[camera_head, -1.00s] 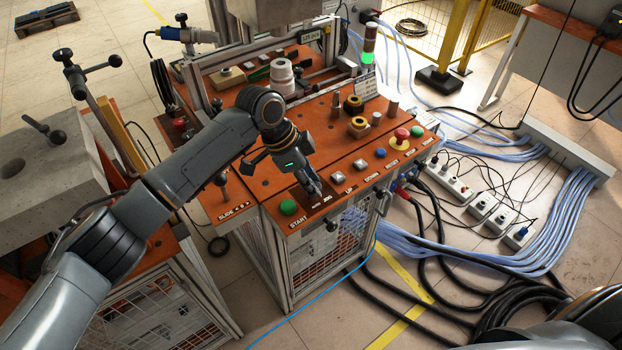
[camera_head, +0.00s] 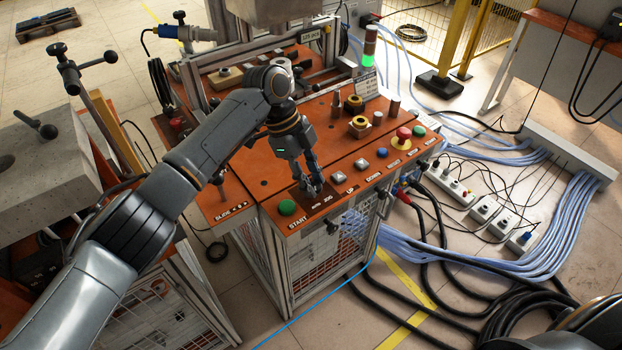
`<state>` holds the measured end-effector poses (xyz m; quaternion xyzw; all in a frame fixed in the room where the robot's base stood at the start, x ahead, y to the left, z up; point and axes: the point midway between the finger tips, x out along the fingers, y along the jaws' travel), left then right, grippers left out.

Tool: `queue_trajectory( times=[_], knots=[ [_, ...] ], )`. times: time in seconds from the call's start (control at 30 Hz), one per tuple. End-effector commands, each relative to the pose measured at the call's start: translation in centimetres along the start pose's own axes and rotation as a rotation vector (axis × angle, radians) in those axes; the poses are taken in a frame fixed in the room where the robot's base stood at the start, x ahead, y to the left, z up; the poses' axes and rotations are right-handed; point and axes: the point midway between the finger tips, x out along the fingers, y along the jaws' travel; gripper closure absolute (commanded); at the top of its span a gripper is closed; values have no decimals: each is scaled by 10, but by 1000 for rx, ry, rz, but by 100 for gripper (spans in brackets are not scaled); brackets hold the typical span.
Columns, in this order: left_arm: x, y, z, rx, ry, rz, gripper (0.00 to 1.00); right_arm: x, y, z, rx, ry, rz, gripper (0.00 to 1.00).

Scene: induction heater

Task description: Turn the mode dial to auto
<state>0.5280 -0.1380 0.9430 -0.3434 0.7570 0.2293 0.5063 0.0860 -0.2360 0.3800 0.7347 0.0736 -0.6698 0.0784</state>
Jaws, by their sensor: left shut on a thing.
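My left gripper (camera_head: 312,187) points down at the front of the orange control panel (camera_head: 247,190), between the green start button and the up button. It is shut on the mode dial, which its fingers hide. The dial's dark label plate (camera_head: 322,206) shows below the fingers, with small lettering that seems to read auto and jog. I cannot tell which way the dial points. My right gripper is not in view; only a part of my right arm shows at the bottom right corner.
A green start button (camera_head: 287,207) sits left of the gripper. Grey up and down buttons (camera_head: 338,178), a blue reset button (camera_head: 382,152) and a red stop button (camera_head: 403,134) lie to its right. A signal tower (camera_head: 368,50) glows green behind. Cables cover the floor at right.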

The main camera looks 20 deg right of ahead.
Motion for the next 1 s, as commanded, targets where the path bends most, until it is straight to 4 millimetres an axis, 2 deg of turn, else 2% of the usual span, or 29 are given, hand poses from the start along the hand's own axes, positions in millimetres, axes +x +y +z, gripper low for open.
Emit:
queue_trajectory(
  times=[0.3, 0.33, 0.43, 0.77, 0.87, 1.0],
  knots=[
    [1, 1, 0, 2, 0, 4, 100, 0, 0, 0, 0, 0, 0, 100],
    [1, 1, 0, 2, 0, 4, 69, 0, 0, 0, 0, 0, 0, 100],
    [1, 1, 0, 2, 0, 4, 48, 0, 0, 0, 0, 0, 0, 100],
    [-1, 0, 0, 1, 0, 1, 48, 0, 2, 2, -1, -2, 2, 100],
    [-10, 0, 0, 1, 0, 0, 48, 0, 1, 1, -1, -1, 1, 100],
    [-34, 0, 0, 1, -1, -2, 48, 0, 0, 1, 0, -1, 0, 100]
  ],
)
